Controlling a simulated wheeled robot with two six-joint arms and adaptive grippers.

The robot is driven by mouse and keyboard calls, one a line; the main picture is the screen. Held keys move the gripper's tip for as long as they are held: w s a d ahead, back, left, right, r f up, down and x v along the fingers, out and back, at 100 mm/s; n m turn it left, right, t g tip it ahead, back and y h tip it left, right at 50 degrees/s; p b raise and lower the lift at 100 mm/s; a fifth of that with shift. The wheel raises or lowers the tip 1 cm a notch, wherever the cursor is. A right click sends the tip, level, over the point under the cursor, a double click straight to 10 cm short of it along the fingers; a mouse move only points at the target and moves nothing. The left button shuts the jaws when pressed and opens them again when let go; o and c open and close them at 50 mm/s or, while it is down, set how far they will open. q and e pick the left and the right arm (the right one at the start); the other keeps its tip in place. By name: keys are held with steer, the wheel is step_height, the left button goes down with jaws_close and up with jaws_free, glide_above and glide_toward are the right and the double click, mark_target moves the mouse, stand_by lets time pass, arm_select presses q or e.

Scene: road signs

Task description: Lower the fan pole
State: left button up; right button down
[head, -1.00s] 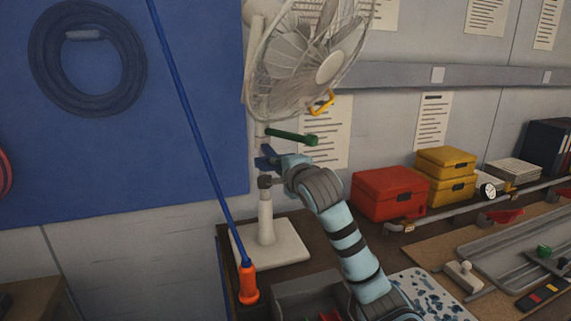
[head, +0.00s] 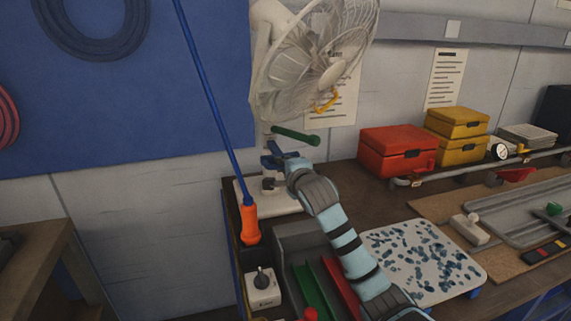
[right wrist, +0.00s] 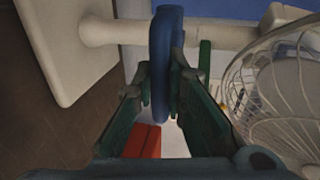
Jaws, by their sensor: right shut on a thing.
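The white fan (head: 315,65) has a caged head on an upright pole, and its square base (head: 285,207) stands on the bench. The pole also shows sideways in the right wrist view (right wrist: 115,32). A blue handle (right wrist: 163,70) sits at the pole, with a green lever (head: 296,136) above it. My right gripper (head: 280,158) is shut on the blue handle, low over the base. In the right wrist view the handle is between my fingers. My left gripper is not in view.
A blue rod with an orange end (head: 250,223) leans beside the fan base. A red box (head: 397,150) and yellow boxes (head: 457,137) stand to the right. A grey bin (head: 297,245) and a speckled board (head: 425,260) lie in front.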

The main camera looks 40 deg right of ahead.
steer(key=c, duration=1.6)
jaws_free()
steer(key=shift+r, duration=0.1)
steer(key=v, duration=1.2)
steer(key=shift+r, duration=0.1)
